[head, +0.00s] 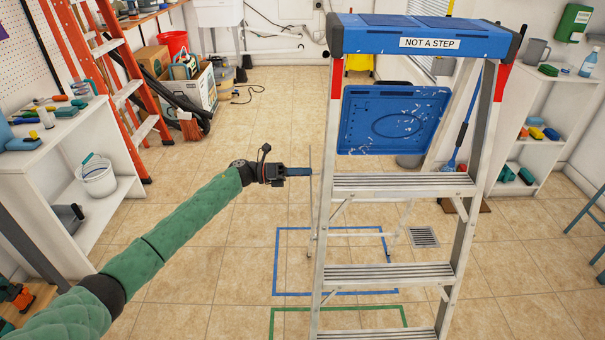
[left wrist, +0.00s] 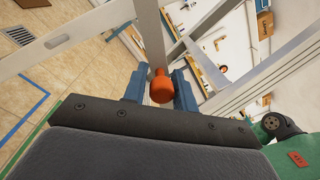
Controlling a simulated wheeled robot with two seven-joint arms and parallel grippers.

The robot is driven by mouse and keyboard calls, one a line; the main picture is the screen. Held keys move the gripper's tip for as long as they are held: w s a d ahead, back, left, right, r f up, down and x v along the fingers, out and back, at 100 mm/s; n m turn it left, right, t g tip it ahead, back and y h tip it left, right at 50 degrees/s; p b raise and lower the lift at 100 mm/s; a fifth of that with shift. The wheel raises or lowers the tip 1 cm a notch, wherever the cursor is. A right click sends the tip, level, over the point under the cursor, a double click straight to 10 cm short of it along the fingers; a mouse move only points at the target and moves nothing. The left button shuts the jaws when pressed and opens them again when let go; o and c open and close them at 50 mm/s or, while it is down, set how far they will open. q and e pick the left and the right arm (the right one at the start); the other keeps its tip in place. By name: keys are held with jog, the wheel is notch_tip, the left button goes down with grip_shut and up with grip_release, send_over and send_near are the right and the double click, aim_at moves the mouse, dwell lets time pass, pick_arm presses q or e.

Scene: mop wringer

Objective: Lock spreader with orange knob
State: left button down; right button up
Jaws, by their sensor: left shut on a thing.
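An aluminium stepladder (head: 390,187) with a blue top cap stands upright in the head view. In the left wrist view the orange knob (left wrist: 161,90) sits between the two blue fingers of my left gripper (left wrist: 160,88), beside a metal ladder bar (left wrist: 150,35). My left gripper is shut on the knob. In the head view my left gripper (head: 299,171) points right at the ladder's left side, just above the level of a step. The knob is not distinguishable there. Which bar is the spreader I cannot tell for sure. My right gripper is out of view.
A blue paint-spattered tray (head: 392,121) hangs under the ladder's top. Blue tape (head: 277,262) and green tape (head: 271,322) mark the floor. An orange ladder (head: 110,84) leans at the left. A white shelf (head: 60,150) stands at left. Tiled floor between is clear.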

pick_arm(q)
jog(key=shift+w+f+n, duration=0.25)
jog(key=shift+f+n, duration=0.05)
jog(key=shift+f, duration=0.4)
notch_tip(320, 180, down, 7)
jog(key=w+n+b, duration=0.1)
jog(key=n+b, duration=0.2)
jog(key=n, duration=0.1)
jog(key=shift+r, duration=0.2)
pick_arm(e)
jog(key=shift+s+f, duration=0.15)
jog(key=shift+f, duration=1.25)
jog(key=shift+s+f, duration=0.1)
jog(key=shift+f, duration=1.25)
pick_arm(q)
jog(key=shift+f, duration=0.1)
jog(key=c, duration=1.3)
grip_release()
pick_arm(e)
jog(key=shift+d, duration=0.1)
pick_arm(q)
jog(key=shift+a+f+b, duration=0.2)
jog(key=shift+a+b, duration=0.2)
jog(key=shift+a, duration=3.5)
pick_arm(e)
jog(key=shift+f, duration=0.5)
